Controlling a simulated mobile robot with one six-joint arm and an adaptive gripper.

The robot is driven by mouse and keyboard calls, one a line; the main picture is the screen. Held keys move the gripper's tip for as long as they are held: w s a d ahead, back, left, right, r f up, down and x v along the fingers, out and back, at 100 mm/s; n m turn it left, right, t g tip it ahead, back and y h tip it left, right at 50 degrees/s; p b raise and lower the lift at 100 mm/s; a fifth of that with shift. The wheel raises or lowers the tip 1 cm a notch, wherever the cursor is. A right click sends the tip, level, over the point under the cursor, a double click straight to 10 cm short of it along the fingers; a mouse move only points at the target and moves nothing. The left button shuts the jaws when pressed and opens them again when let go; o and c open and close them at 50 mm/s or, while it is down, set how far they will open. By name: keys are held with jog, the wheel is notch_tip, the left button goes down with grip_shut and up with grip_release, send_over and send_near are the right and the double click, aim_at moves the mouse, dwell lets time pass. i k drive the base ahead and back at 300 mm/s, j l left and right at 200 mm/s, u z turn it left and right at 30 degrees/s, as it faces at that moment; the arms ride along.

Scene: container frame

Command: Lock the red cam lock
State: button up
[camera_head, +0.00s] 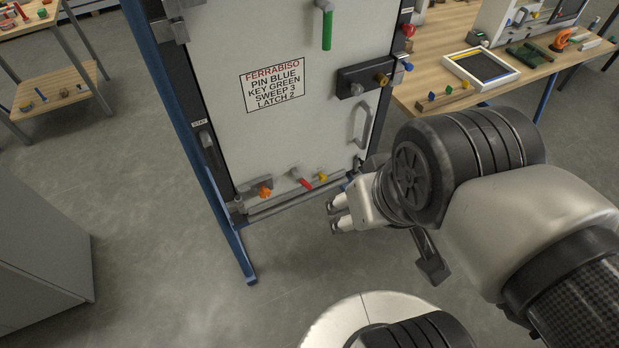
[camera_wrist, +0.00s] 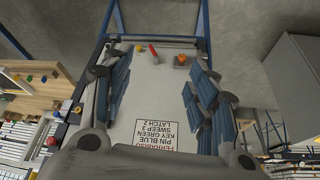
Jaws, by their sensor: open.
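The red cam lock (camera_head: 301,179) is a small red handle on a grey base at the bottom edge of the pale door panel (camera_head: 225,140). Its handle slants down to the right in the head view. It also shows in the wrist view (camera_wrist: 153,50), near the panel's top edge there, between an orange knob (camera_wrist: 180,59) and a yellow one (camera_wrist: 139,48). My gripper (camera_head: 334,216) is right of and below the red handle in the head view, apart from it. In the wrist view its fingers (camera_wrist: 155,80) are spread with nothing between them.
A wooden workbench (camera_head: 440,95) is at right. Floor below the panel is clear.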

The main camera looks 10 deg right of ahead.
aim_at(297, 176)
jog(key=l+u, duration=0.15)
jog(key=l, duration=0.35)
jog(key=k+l+u, duration=0.1)
jog(key=l, duration=0.35)
jog(key=l+u, duration=0.15)
jog(key=l, duration=0.3)
jog(key=k+l+u, duration=0.1)
jog(key=l, duration=0.35)
